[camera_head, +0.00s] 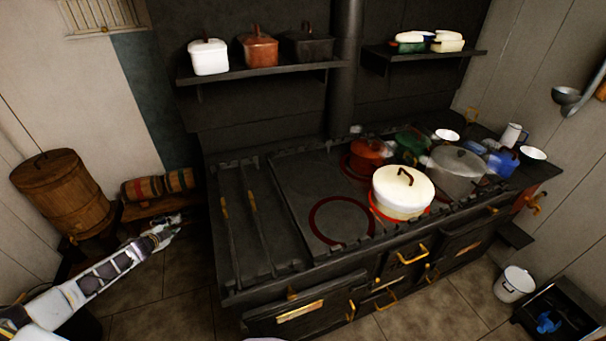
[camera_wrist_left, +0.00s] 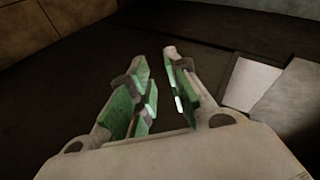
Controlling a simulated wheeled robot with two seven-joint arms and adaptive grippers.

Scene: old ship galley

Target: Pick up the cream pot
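The cream pot (camera_head: 400,199) stands upright on the right half of the black stove top, over a red ring. It has a cream lid with a dark brown loop handle. My left gripper (camera_head: 166,231) is at the left of the head view, left of the stove and far from the pot. In the left wrist view the fingers of my left gripper (camera_wrist_left: 160,78) stand apart, with green pads and nothing between them. The pot does not show in the left wrist view. My right gripper is not in view.
A red pot (camera_head: 367,155), a green pot (camera_head: 410,143), a grey lidded pot (camera_head: 457,170) and a blue container (camera_head: 503,162) crowd behind and right of the pot. Pokers (camera_head: 262,230) lie on the stove's left. A barrel (camera_head: 65,193) stands far left. The stove's front middle is clear.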

